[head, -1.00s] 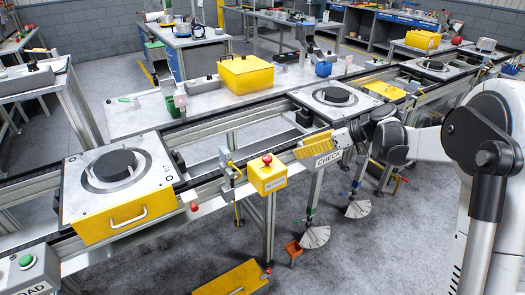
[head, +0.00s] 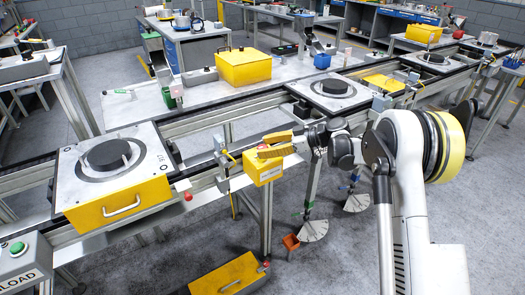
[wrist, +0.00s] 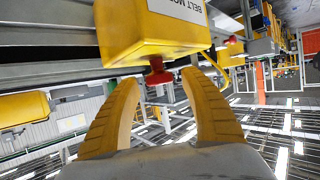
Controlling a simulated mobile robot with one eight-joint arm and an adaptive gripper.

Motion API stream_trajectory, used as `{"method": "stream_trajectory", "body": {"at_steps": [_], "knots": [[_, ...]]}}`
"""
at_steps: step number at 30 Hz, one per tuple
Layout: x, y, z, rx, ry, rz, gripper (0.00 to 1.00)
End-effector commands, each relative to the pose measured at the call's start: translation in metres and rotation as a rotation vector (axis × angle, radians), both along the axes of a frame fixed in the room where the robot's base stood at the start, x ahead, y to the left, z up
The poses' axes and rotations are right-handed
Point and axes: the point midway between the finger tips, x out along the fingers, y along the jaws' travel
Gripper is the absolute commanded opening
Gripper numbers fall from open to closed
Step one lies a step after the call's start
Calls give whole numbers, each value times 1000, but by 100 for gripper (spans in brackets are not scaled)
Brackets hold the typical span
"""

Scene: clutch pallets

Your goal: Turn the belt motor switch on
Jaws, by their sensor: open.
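The belt motor switch box (head: 262,170) is yellow with a white label and stands at the front edge of the conveyor in the head view. In the wrist view the box (wrist: 175,32) fills the top middle, its label partly reading "BELT MO". My gripper (head: 263,146) is open, with yellow fingers at the top of the box. In the wrist view the fingertips of my gripper (wrist: 159,78) stand either side of the knob, with gaps visible.
A pallet with a dark disc (head: 150,150) sits on the conveyor at left, with a yellow drawer (head: 120,207) below it. Another pallet (head: 338,106) is further along. A grey box with a green button (head: 18,247) is at the lower left.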

Motion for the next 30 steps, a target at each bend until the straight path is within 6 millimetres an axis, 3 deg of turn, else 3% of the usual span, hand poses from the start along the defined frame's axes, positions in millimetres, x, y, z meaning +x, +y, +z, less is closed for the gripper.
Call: {"method": "stream_trajectory", "body": {"at_steps": [12,17,30], "knots": [[2,9,-3,0,0,0,51],[2,9,-3,0,0,0,2],[1,9,-3,-1,0,-74,2]]}}
